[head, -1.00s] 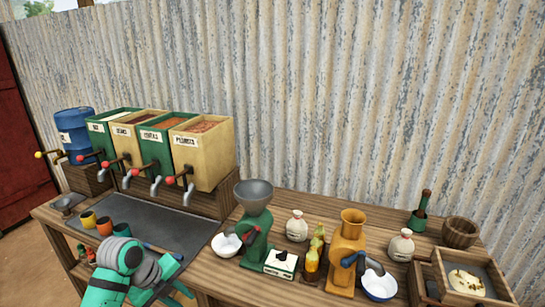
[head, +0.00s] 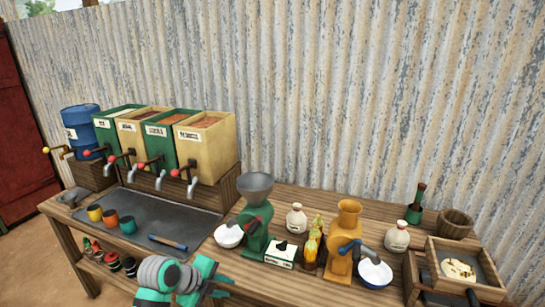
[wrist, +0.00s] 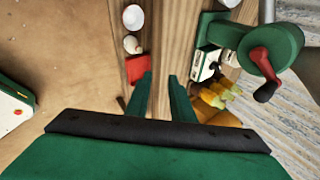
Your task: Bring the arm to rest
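My arm shows at the bottom of the head view, with a green wrist and grey joint links. My gripper (head: 222,284) is at the front edge of the wooden counter (head: 235,271), left of the white box. In the wrist view my gripper (wrist: 160,82) has two green fingers standing apart, with bare wood between them and nothing held. The fingertips are partly hidden in the head view.
A green grinder (head: 257,228) and white switch box (head: 281,254) stand close to the right. An orange grinder (head: 346,235) is further right. Floor in front looks clear.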

